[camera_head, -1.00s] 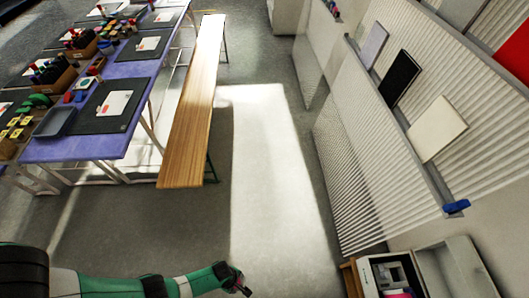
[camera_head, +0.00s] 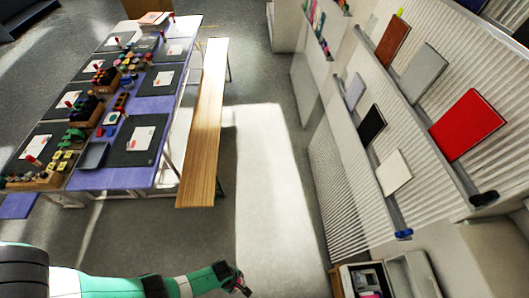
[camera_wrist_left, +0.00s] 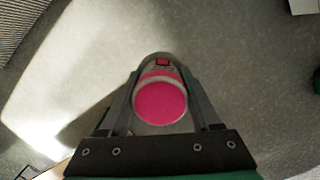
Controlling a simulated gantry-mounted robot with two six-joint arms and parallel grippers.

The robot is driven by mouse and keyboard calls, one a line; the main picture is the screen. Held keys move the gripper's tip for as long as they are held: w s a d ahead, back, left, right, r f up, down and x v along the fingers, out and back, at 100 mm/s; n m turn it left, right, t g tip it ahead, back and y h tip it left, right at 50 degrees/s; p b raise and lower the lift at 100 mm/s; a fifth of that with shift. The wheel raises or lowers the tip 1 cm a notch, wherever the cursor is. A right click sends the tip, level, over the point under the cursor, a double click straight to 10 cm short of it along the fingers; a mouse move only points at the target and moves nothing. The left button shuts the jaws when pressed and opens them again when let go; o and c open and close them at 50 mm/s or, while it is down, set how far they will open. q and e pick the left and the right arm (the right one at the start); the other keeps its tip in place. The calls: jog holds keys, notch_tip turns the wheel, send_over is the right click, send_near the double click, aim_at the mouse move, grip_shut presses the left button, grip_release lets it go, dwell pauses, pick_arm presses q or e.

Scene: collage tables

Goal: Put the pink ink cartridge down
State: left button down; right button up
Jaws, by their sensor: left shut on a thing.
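The pink ink cartridge (camera_wrist_left: 160,103) is in the left wrist view, its round pink end facing the camera. My left gripper (camera_wrist_left: 163,75) is shut on it, with a finger along each side. In the head view my left gripper (camera_head: 240,286) is at the bottom, over the grey floor, clear of the tables. The cartridge is too small and dark to make out there. My right gripper is not in view.
A purple table (camera_head: 120,178) with black mats, crates and small items stands at the left. A wooden bench (camera_head: 203,130) runs beside it. A ribbed wall with shelves of panels (camera_head: 466,124) is at the right. An open box (camera_head: 408,276) sits at the bottom right. The floor between is clear.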

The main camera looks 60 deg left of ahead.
pick_arm(q)
notch_tip(320, 180, up, 9)
jog(key=p, duration=0.6)
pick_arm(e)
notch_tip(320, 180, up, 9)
pick_arm(q)
jog(key=shift+f, duration=0.1)
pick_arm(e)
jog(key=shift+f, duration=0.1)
